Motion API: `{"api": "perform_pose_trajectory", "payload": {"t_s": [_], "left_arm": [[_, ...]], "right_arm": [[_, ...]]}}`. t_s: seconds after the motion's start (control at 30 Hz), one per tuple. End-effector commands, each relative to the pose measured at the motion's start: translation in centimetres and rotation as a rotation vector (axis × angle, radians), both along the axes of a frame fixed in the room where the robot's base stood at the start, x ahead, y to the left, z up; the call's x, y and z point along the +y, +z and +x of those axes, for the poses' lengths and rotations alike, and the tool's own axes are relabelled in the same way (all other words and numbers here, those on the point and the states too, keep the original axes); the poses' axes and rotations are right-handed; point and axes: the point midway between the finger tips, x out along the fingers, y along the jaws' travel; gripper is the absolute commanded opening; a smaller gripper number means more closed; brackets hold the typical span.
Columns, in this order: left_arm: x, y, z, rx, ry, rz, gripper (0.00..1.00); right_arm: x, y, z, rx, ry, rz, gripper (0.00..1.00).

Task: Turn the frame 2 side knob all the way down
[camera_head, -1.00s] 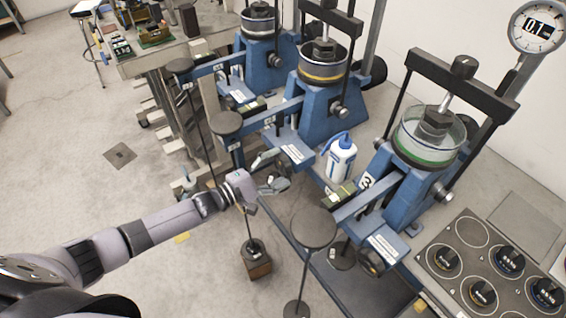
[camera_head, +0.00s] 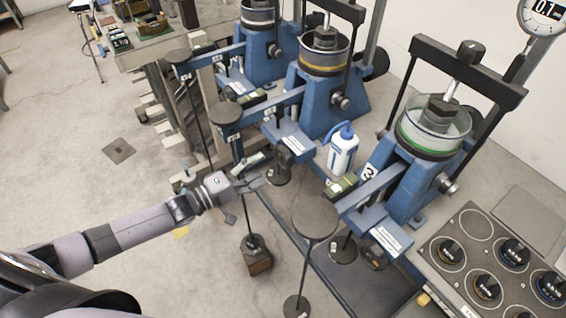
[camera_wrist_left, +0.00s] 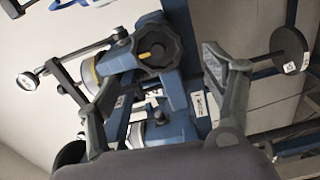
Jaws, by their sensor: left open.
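Frame 2 is the middle blue lever frame (camera_head: 322,105), with a yellow-banded ring on top. Its dark side knob (camera_head: 283,154) is at the near end of its base, beside a white label. In the left wrist view a black lobed knob (camera_wrist_left: 158,52) faces the camera, between and beyond the spread fingers. My left gripper (camera_head: 254,170) is open and empty, to the left of the knob and apart from it in the head view. Both fingers also show in the left wrist view (camera_wrist_left: 143,68). My right gripper is not in view.
Frame 3 (camera_head: 412,165) stands to the right, another blue frame (camera_head: 262,50) behind. Round weight pans (camera_head: 225,114) and hanging rods stand close to my left arm. A white bottle (camera_head: 343,152) sits between frames 2 and 3. Open floor lies left.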

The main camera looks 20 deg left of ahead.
Motion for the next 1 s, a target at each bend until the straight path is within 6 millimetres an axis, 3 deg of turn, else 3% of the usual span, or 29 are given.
{"api": "perform_pose_trajectory", "payload": {"t_s": [0.03, 0.1, 0.27, 0.43, 1.0], "left_arm": [[0.3, -0.9, -0.5, -0.064, -0.002, 0.087, 0.75], [0.5, -0.7, -0.9, -0.152, -0.003, 0.200, 0.75], [0.8, -0.3, -1.6, -0.287, -0.008, 0.377, 0.75], [0.5, 0.0, -1.4, -0.328, -0.009, 0.427, 0.75], [-4.3, -0.1, 4.8, -0.328, -0.009, 0.422, 0.75]], "right_arm": [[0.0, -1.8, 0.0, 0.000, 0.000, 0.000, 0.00], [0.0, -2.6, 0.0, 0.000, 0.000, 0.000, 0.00], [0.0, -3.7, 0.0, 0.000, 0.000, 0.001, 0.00], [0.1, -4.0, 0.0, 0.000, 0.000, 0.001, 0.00], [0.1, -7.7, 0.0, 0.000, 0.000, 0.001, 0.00]]}}
